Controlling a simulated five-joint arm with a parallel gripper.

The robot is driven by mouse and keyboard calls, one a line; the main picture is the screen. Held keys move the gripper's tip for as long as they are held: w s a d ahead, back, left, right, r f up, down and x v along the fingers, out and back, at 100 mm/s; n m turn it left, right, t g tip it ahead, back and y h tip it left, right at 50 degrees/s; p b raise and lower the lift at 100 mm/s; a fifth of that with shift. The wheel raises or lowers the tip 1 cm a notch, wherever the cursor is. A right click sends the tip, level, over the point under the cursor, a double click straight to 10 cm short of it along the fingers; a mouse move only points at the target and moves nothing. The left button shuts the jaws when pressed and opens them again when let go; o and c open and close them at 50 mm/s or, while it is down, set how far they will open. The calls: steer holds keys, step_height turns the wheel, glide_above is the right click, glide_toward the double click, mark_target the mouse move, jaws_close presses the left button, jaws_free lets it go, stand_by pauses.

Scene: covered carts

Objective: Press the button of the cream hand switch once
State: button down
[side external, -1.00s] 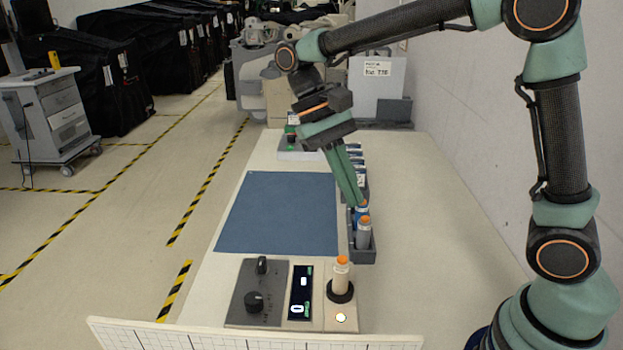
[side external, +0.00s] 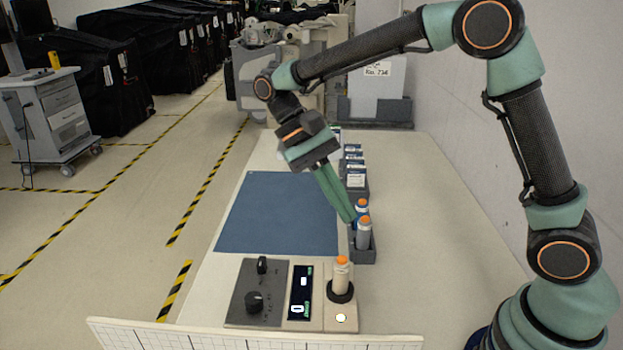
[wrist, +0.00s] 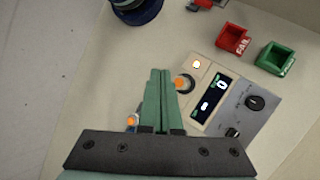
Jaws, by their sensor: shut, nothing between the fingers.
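The cream hand switch (side external: 341,276) stands upright in a black ring holder on the control panel, with its orange button on top. In the wrist view its orange button (wrist: 180,83) shows just right of the fingertips. My gripper (side external: 350,218) is shut and empty, its green fingers angled down. In the side view the tips are above and behind the switch, beside the hand switches in the grey rack. The fingers (wrist: 160,72) also show shut in the wrist view, apart from the button.
The control panel (side external: 238,312) has black knobs and a display (side external: 300,272) reading 0. A grey rack (side external: 364,254) behind holds similar orange-topped switches close to my fingers. A blue mat (side external: 275,215) lies left. A red bin (wrist: 232,40) and a green bin (wrist: 275,58) show in the wrist view.

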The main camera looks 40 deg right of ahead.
steer(key=shift+f, duration=3.4)
steer(key=shift+d+f, duration=0.1)
steer(key=shift+f, duration=0.35)
steer(key=shift+f, duration=0.4)
steer(key=shift+r, duration=0.85)
steer(key=shift+r, duration=2.55)
